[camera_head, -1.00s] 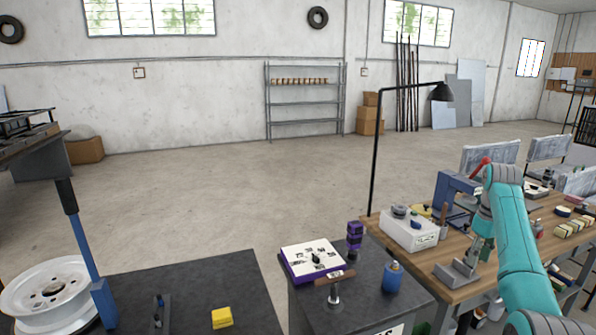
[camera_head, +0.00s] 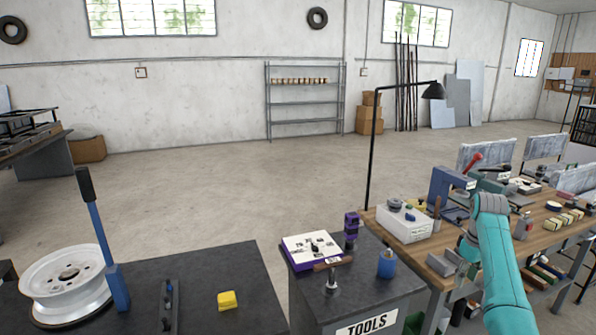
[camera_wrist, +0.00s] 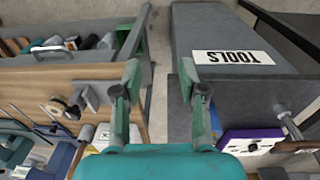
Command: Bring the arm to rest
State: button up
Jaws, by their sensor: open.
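My teal arm (camera_head: 503,275) reaches over the wooden workbench at the right in the head view. In that view my gripper is mostly hidden behind the arm, near a grey metal bracket. In the wrist view my gripper (camera_wrist: 160,85) is open, with its two fingers wide apart and nothing between them. Below it lie the gap between the workbench and the dark tool cabinet (camera_wrist: 200,30) and a strip of floor.
The wooden bench (camera_head: 428,275) carries a white box (camera_head: 404,226), a blue press (camera_head: 447,188) and several small parts. The cabinet top holds a blue bottle (camera_head: 387,265) and a purple-edged board (camera_head: 310,250). A black lamp (camera_head: 371,150) stands behind. Open floor lies beyond.

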jog(key=s+a+f+m+t+h, duration=0.1)
jog(key=s+a+f+t, duration=0.3)
jog(key=f, duration=0.9)
jog(key=s+a+f+g, duration=0.1)
jog(key=s+a+f, duration=0.3)
jog(key=f, duration=1)
jog(key=s+a+f+t, duration=0.2)
jog(key=s+a+f, duration=0.35)
jog(key=s, duration=0.25)
jog(key=s+a+f+t, duration=0.1)
jog(key=s+a+f, duration=0.45)
jog(key=s, duration=0.25)
jog(key=s+a+r+m+t, duration=0.1)
jog(key=s+a+r+t, duration=0.2)
jog(key=s, duration=0.9)
jog(key=s+a+r+m+t, duration=0.1)
jog(key=s+a+r, duration=0.3)
jog(key=s, duration=0.8)
jog(key=s+a+r+t, duration=0.1)
jog(key=s+r+t, duration=0.1)
jog(key=s+r, duration=0.5)
jog(key=s+a+r+m+t+y, duration=0.1)
jog(key=s+a+r+t, duration=0.1)
jog(key=s+r, duration=0.6)
notch_tip(320, 180, up, 8)
jog(key=shift+s+f, duration=0.15)
jog(key=shift+s, duration=0.1)
